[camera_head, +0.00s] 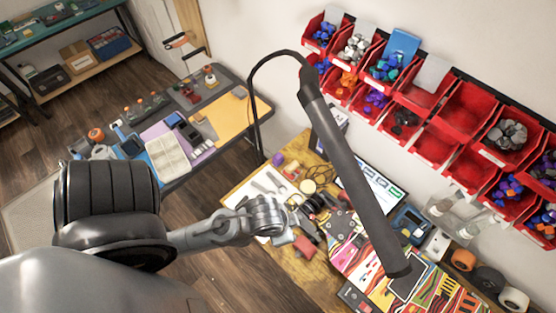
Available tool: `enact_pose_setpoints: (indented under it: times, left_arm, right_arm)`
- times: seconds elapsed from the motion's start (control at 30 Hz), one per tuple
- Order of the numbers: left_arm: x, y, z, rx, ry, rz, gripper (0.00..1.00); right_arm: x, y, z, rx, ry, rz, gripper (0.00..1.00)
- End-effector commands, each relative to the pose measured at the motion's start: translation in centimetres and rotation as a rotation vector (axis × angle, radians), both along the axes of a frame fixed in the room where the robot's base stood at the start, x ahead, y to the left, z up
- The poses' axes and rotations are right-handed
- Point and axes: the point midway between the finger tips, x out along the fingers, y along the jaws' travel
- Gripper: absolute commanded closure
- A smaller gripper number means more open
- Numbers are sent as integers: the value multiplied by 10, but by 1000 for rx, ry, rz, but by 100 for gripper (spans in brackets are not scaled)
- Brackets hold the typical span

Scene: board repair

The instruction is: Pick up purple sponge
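A small purple block (278,159), which looks like the sponge, lies near the far left edge of the wooden workbench (237,196). My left arm comes in from the left, and its gripper (284,217) is over the bench, on the near side of the purple block and apart from it. The fingertips are small and blend with dark tools behind them, so I cannot tell whether they are open or shut. My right gripper is not in view.
A black jointed lamp or extractor arm (352,175) hangs across the bench. Red bins (465,110) line the wall. A colourful board (415,285), a screen (372,185) and reddish blocks (305,247) crowd the bench. A second table (222,145) stands at the back left.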

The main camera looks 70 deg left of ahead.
Motion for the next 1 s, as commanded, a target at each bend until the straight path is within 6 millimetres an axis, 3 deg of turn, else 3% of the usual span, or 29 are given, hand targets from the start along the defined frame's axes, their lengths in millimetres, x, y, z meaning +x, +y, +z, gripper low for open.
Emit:
enact_pose_setpoints:
  times: [0.1,0.7,1.0]
  left_arm:
    - [0,0,0,1,0,-1,67]
    - [0,1,0,5,0,-4,67]
    - [0,1,0,3,0,-2,67]
  right_arm:
    - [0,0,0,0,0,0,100]
    - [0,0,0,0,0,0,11]
    - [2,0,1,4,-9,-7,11]
